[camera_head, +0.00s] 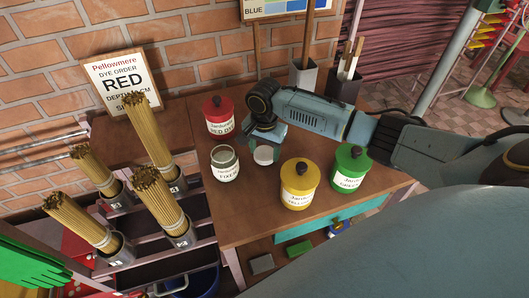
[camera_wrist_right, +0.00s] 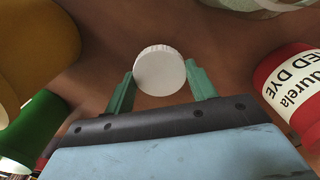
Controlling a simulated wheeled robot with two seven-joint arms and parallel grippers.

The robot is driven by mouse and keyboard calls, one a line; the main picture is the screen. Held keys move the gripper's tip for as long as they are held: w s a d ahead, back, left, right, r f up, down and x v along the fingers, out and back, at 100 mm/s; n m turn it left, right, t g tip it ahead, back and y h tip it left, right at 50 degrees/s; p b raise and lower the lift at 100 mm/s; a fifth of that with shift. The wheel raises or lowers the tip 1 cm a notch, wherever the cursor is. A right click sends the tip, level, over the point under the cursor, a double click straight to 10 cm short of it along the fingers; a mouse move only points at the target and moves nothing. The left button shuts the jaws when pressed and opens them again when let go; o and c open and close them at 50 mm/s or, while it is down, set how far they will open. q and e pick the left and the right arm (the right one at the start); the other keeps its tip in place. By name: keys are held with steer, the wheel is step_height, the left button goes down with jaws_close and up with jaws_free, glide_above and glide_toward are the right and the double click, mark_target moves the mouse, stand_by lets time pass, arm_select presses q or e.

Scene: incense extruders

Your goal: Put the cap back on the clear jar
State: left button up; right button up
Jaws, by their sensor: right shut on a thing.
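The clear jar (camera_head: 226,164) stands uncapped on the wooden table, its open mouth facing up. A small part of it shows at the top right of the right wrist view (camera_wrist_right: 262,5). The white ribbed cap (camera_head: 264,155) is to the right of the jar in the head view. My right gripper (camera_head: 266,143) reaches over the table from the right. In the right wrist view its green fingers are on either side of the cap (camera_wrist_right: 160,70), shut on it. I cannot tell whether the cap touches the table. My left gripper is not in view.
A red dye jar (camera_head: 218,115) stands behind the clear jar. A yellow jar (camera_head: 298,183) and a green jar (camera_head: 350,167) stand to the right, near my right arm. Bundles of incense sticks (camera_head: 163,209) stand in holders left of the table.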

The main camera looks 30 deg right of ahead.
mark_target(264, 153)
step_height(264, 153, up, 8)
steer(key=shift+f+p, duration=0.15)
steer(key=shift+p, duration=0.8)
steer(key=shift+r, duration=0.3)
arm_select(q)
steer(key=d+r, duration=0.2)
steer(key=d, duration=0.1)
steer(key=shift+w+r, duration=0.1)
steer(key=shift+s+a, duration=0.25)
arm_select(e)
steer(key=s+a+r+n, duration=0.5)
steer(key=a+r+n, duration=0.4)
steer(key=r+n, duration=0.2)
steer(key=shift+r+n, duration=0.3)
steer(key=shift+r, duration=0.15)
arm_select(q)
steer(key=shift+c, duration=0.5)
arm_select(e)
steer(key=shift+s, duration=0.1)
